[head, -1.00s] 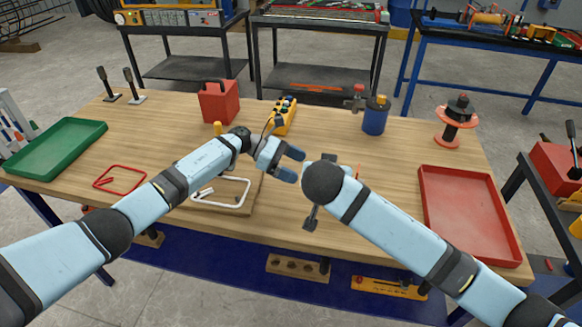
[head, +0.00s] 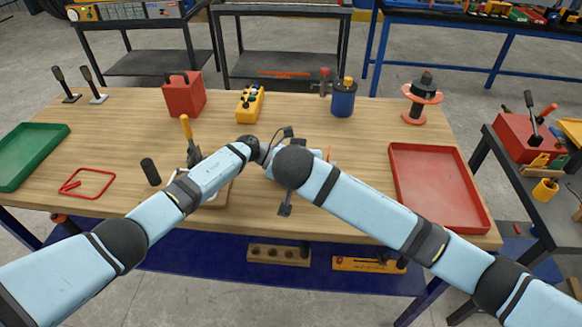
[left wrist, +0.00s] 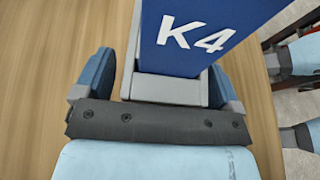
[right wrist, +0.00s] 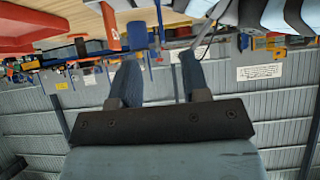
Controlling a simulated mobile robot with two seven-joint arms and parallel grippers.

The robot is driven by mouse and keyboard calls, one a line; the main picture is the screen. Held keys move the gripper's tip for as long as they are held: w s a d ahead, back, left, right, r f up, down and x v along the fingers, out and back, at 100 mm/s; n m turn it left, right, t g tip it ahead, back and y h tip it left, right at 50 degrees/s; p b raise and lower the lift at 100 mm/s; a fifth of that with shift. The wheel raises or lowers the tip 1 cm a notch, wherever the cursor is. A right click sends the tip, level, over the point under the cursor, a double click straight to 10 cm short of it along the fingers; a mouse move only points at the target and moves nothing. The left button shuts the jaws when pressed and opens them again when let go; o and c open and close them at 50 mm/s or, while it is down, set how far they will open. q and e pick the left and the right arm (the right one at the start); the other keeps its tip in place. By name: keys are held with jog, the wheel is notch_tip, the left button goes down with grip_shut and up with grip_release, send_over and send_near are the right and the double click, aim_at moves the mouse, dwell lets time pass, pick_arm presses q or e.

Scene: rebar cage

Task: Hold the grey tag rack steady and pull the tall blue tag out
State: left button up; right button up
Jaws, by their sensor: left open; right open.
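The tall blue tag (left wrist: 190,35), marked K4 in white, stands in the grey tag rack (left wrist: 165,89) in the left wrist view. My left gripper (left wrist: 160,68) is open, with one finger on each side of the rack; a gap shows at the left finger, and contact at the right finger is unclear. My right gripper (right wrist: 158,66) is open with nothing clearly between its fingers. In the head view, my arms meet near the table's middle and hide the rack, the tag and most of both grippers.
On the wooden table (head: 330,215) are a red tray (head: 440,190) at right, a green tray (head: 28,155) at left, a red box (head: 184,97), a yellow control box (head: 250,104) and a blue canister (head: 343,100) at the back. A black cylinder (head: 150,172) stands near my left arm.

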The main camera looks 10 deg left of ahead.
pick_arm(q)
jog(key=shift+d, duration=0.15)
jog(key=c, duration=1.1)
jog(key=shift+o, duration=0.2)
pick_arm(e)
jog(key=o, duration=0.5)
jog(key=shift+w+d+r, duration=0.1)
jog(key=shift+w+r, duration=0.05)
jog(key=shift+w, duration=0.05)
jog(key=w+d+r+m+g+y, duration=0.25)
jog(key=w+r+m+g, duration=0.2)
jog(key=m, duration=0.45)
jog(key=w+d+r+m+g+y, duration=0.25)
jog(key=w+m+g, duration=0.2)
jog(key=m, duration=0.55)
jog(key=shift+g, duration=0.5)
jog(key=x, duration=0.7)
jog(key=s+x, duration=0.1)
jog(key=x, duration=0.3)
jog(key=shift+f, duration=0.25)
